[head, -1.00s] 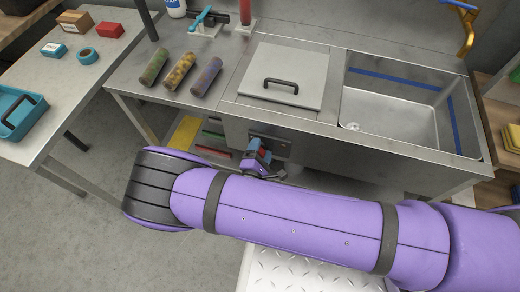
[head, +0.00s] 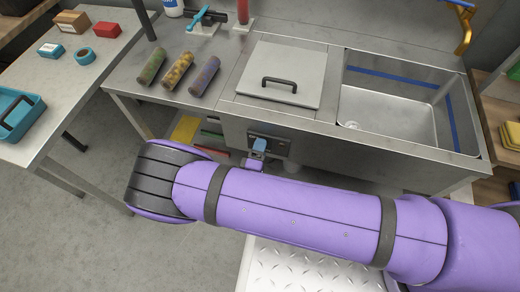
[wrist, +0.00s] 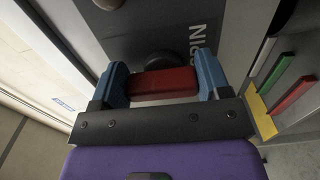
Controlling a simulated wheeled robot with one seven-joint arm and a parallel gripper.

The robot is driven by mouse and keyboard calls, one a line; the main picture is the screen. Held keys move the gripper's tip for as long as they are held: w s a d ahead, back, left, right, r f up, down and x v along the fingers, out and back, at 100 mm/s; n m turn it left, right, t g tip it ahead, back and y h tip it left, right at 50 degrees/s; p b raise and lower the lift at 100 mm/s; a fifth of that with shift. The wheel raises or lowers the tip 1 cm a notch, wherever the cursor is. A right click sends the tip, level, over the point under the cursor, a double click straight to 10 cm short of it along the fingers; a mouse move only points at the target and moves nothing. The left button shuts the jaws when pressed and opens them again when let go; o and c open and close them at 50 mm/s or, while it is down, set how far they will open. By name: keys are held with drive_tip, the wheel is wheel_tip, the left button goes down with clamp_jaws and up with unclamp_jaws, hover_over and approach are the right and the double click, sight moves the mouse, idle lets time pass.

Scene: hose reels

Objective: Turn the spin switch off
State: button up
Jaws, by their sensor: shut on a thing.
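The spin switch shows in the wrist view as a red handle (wrist: 163,84) in front of a dark round base (wrist: 165,57). It is on a dark panel (wrist: 138,28) with white lettering, partly cut off, that reads like "SPIN". My gripper (wrist: 162,76) has one blue finger on each side of the red handle and is shut on it. In the head view my gripper (head: 259,147) is at the panel (head: 283,143) on the cabinet front, below the lidded counter. My purple arm hides part of it there, and the red handle does not show.
The steel counter (head: 215,105) carries three rolls, a lid with a black handle (head: 279,84) and a sink (head: 395,105). Coloured pieces sit on an open shelf left of the panel, including a yellow one (head: 186,130). A side table (head: 62,104) stands at left.

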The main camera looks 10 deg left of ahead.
idle(0.3)
drive_tip(key=o, duration=0.9)
drive_tip(key=shift+o, duration=0.2)
drive_tip(key=s, duration=1.1)
drive_tip(key=shift+a, duration=0.45)
drive_tip(key=shift+w, duration=0.1)
